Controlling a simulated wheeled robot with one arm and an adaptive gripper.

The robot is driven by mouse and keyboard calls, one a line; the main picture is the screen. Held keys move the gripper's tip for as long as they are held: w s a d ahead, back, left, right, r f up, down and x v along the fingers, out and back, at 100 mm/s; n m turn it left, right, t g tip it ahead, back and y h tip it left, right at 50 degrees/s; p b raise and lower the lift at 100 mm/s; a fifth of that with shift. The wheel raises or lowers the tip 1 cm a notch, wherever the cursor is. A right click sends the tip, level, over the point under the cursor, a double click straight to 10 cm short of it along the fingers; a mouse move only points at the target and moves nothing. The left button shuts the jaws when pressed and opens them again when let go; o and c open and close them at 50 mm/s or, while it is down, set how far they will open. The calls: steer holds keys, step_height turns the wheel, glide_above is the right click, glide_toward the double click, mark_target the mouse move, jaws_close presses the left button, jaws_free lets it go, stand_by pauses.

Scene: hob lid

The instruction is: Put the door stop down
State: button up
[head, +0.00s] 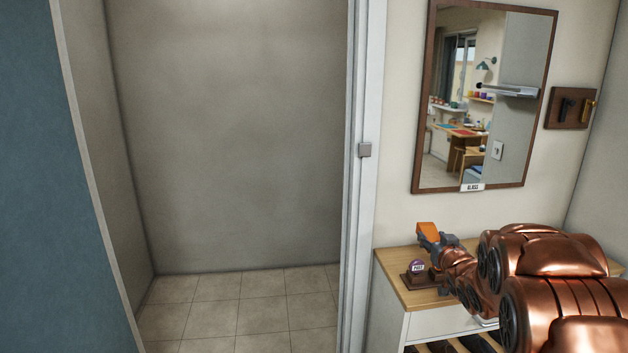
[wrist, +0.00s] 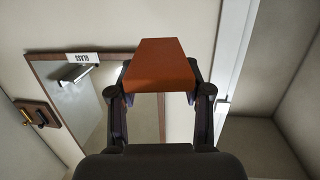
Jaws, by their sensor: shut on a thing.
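The door stop (head: 429,230) is an orange wedge held at the end of my gripper (head: 431,240), above the left end of the wooden-topped cabinet. In the wrist view the door stop (wrist: 159,65) sits between the two dark fingers of my gripper (wrist: 161,90), which is shut on it. The cabinet top (head: 392,262) is light wood. In the head view I cannot tell how far the door stop is above the cabinet top.
A framed mirror (head: 470,100) and a hook board (head: 570,108) hang behind. A doorway with bare tiled floor (head: 240,300) opens to the left. Shoes (head: 440,347) show underneath.

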steer(key=a+r, duration=0.3)
steer(key=a, duration=1)
steer(key=s+f+m+g+h, duration=0.1)
steer(key=s+f+m+h, duration=0.1)
steer(key=s, duration=0.8)
steer(key=shift+a+f+m+h, duration=0.35)
steer(key=shift+m+h, duration=0.35)
steer(key=shift+h, duration=0.7)
steer(key=shift+s, duration=0.1)
